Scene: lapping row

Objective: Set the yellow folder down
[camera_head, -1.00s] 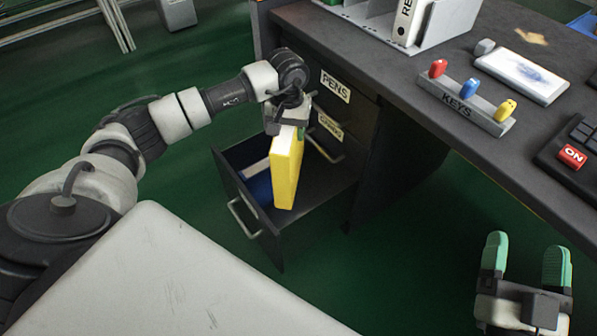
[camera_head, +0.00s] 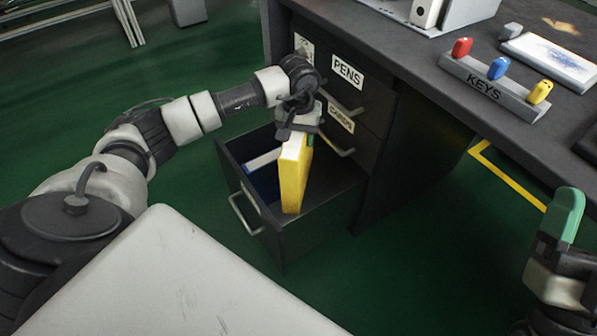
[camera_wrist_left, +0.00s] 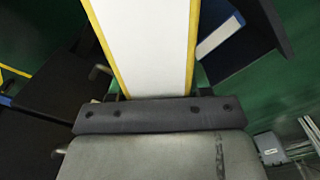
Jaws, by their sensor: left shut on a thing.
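The yellow folder (camera_head: 294,180) hangs upright from my left gripper (camera_head: 303,134), over or partly inside the open bottom drawer (camera_head: 318,225) of the desk. My left gripper is shut on its upper end. In the left wrist view the folder's white page side (camera_wrist_left: 146,45) with yellow edges runs out from the gripper (camera_wrist_left: 160,100). I cannot tell whether its lower end touches the drawer floor. My right gripper (camera_head: 565,225) is at the lower right, partly cut off; one green-tipped finger shows clearly.
A blue and white folder (camera_head: 264,172) is in the drawer, left of the yellow one; it also shows in the wrist view (camera_wrist_left: 220,36). Closed drawers marked PENS (camera_head: 347,72) and another label sit above. A key rack (camera_head: 490,88) stands on the desk top (camera_head: 400,55).

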